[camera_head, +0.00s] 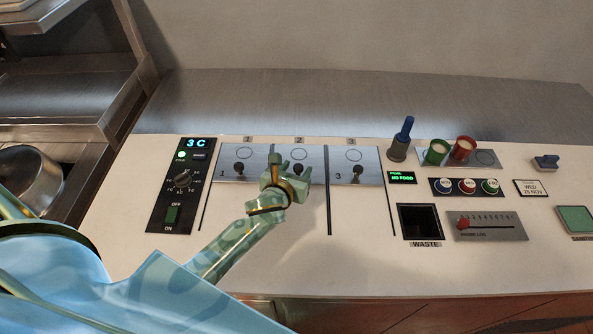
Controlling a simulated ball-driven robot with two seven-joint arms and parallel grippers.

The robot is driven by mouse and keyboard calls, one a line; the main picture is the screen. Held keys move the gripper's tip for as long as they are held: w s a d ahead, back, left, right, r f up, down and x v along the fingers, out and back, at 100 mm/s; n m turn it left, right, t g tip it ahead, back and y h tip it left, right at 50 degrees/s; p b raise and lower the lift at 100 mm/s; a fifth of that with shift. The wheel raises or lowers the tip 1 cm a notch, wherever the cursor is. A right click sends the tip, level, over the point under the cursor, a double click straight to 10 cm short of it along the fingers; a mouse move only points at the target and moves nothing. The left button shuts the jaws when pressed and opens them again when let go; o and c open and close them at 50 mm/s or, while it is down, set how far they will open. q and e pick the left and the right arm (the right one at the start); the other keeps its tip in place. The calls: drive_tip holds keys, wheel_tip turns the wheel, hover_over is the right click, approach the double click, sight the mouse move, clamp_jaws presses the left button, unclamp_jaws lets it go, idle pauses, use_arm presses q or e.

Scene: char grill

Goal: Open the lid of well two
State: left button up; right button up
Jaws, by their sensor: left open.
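Three metal well lids sit side by side in the white counter, labelled 1, 2 and 3. The lid of well two (313,158) is the middle one and lies flat and closed. I cannot tell if the fingers touch the knob. The lid of well one (228,160) and the lid of well three (368,160) are closed, each with a dark knob. My right gripper is not in view.
A control panel (172,215) with a dial stands left of the wells. To the right are a blue-topped bottle (400,140), a green cup (437,152), a red cup (463,149), a waste opening (419,222) and a slider panel (490,232). The counter front is clear.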

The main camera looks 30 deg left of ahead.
use_arm(q)
drive_tip(key=shift+w+f, duration=0.1)
drive_tip(key=shift+w, duration=0.2)
clamp_jaws()
drive_tip(key=s, duration=0.1)
drive_tip(key=s+d+p, duration=0.1)
drive_tip(key=s, duration=0.1)
drive_tip(key=s+d+p, duration=0.1)
drive_tip(key=shift+s, duration=0.25)
drive_tip(key=s+d, duration=0.1)
drive_tip(key=s, duration=0.1)
drive_tip(key=s+d, duration=0.1)
drive_tip(key=s, duration=0.2)
drive_tip(key=s+d, duration=0.2)
drive_tip(key=s, duration=0.1)
unclamp_jaws()
drive_tip(key=shift+w+a, duration=0.1)
